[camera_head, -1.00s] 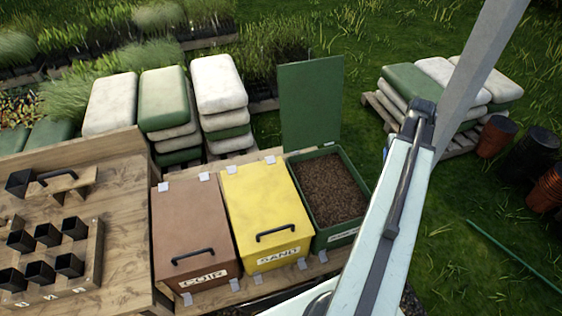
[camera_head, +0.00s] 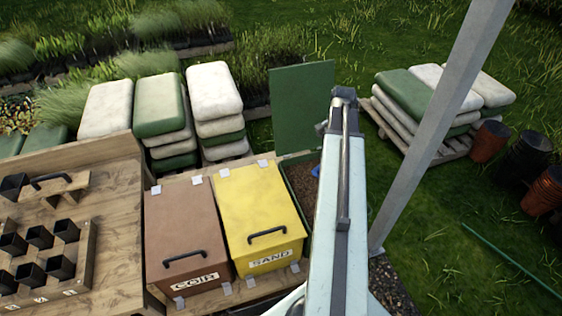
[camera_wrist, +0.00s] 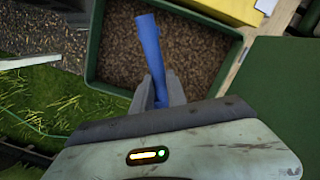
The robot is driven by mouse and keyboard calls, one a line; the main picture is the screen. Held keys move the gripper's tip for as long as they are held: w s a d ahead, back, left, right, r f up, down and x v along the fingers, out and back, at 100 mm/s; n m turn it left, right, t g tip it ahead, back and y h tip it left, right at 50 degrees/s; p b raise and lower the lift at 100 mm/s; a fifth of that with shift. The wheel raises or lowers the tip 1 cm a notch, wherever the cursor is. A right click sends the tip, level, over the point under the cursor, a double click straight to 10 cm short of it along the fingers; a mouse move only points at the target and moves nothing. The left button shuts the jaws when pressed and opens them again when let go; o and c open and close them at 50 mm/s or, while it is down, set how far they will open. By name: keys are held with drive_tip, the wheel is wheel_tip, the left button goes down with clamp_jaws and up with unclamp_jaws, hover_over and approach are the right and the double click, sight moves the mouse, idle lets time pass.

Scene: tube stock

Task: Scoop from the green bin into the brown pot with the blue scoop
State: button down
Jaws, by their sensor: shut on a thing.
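The green bin (camera_head: 287,182) stands open at the right of the bin row, its lid (camera_head: 302,105) raised behind it. Brown granular fill shows inside; my arm hides much of the bin in the head view. In the wrist view, the bin (camera_wrist: 91,50) lies beyond my gripper (camera_wrist: 158,92), which is shut on the blue scoop (camera_wrist: 150,45). The scoop extends over the fill; I cannot tell whether it touches. Only a small blue part of the scoop (camera_head: 316,172) shows beside my arm in the head view. I cannot identify the task's brown pot with certainty.
A closed yellow sand bin (camera_head: 255,205) and brown coir bin (camera_head: 185,230) stand left. A wooden bench (camera_head: 115,190) holds small black pots (camera_head: 38,237). A grey post (camera_head: 430,130) rises right of my arm. Reddish-brown pots (camera_head: 488,142) stand far right on grass.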

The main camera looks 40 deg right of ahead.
drive_tip(key=w+a+m+t+y, duration=0.1)
drive_tip(key=w+a+m, duration=0.35)
drive_tip(key=a, duration=0.25)
drive_tip(key=w+a+m+t, duration=0.1)
drive_tip(key=w+a+m, duration=0.35)
drive_tip(key=a, duration=0.25)
drive_tip(key=shift+s+d+f+m+t+y+b, duration=0.75)
drive_tip(key=shift+s+d+f+b, duration=3.05)
drive_tip(key=shift+d+f+b, duration=2.15)
drive_tip(key=w+a+r+g+h+p, duration=0.2)
drive_tip(key=a+r+g+h+p, duration=0.1)
drive_tip(key=r+p, duration=0.7)
drive_tip(key=shift+a+h+p, duration=0.35)
drive_tip(key=shift+a+h, duration=0.1)
drive_tip(key=shift+a, duration=0.35)
drive_tip(key=shift+w, duration=0.1)
